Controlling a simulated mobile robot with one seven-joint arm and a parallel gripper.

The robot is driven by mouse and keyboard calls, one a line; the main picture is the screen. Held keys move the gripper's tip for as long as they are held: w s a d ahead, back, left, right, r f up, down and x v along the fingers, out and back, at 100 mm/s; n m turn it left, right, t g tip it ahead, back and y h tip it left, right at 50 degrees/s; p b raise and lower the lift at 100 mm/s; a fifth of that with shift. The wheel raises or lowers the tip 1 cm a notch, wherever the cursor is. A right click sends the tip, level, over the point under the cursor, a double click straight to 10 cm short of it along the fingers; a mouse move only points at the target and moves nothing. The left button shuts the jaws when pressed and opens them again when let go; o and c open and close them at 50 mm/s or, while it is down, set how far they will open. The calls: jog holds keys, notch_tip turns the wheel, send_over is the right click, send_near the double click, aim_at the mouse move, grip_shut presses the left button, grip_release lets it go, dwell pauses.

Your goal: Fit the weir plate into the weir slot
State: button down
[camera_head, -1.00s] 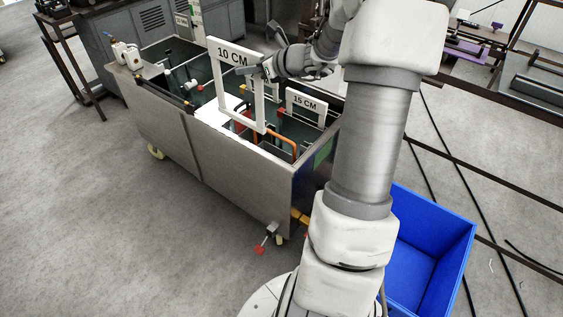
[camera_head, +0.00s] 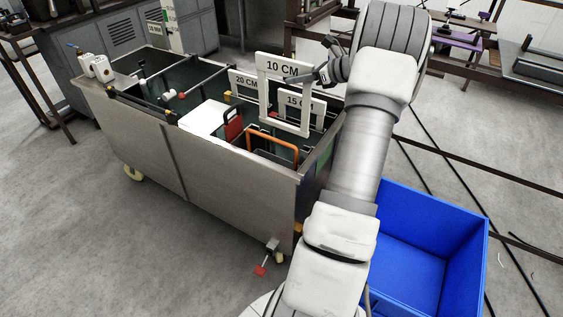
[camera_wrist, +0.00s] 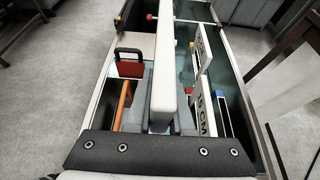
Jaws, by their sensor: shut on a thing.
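The white weir plate marked 10 CM (camera_head: 283,68) is a frame with an open middle, held upright above the metal tank (camera_head: 234,168). My gripper (camera_head: 322,76) is shut on its right side; in the wrist view the plate (camera_wrist: 166,62) runs edge-on between the fingers (camera_wrist: 160,118). Two similar plates stand in the tank, one marked 20 CM (camera_head: 245,81) and one marked 15 CM (camera_head: 299,101). The held plate partly covers both in the head view. I cannot make out an empty weir slot; the held plate's lower edge appears over the tank's right part.
A blue bin (camera_head: 432,245) stands on the floor to the right. Floor at left is clear.

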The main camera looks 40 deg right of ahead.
aim_at(295, 132)
notch_tip(295, 132, down, 18)
jog(key=b, duration=0.5)
jog(key=shift+r, duration=0.15)
jog(key=shift+f, duration=0.2)
jog(key=c, duration=0.8)
grip_release()
jog(key=shift+r, duration=0.1)
jog(key=shift+s+d+r, duration=0.1)
jog(key=shift+s+r, duration=0.1)
jog(key=p+v, duration=0.3)
jog(key=v, duration=0.8)
jog(key=shift+s, duration=0.35)
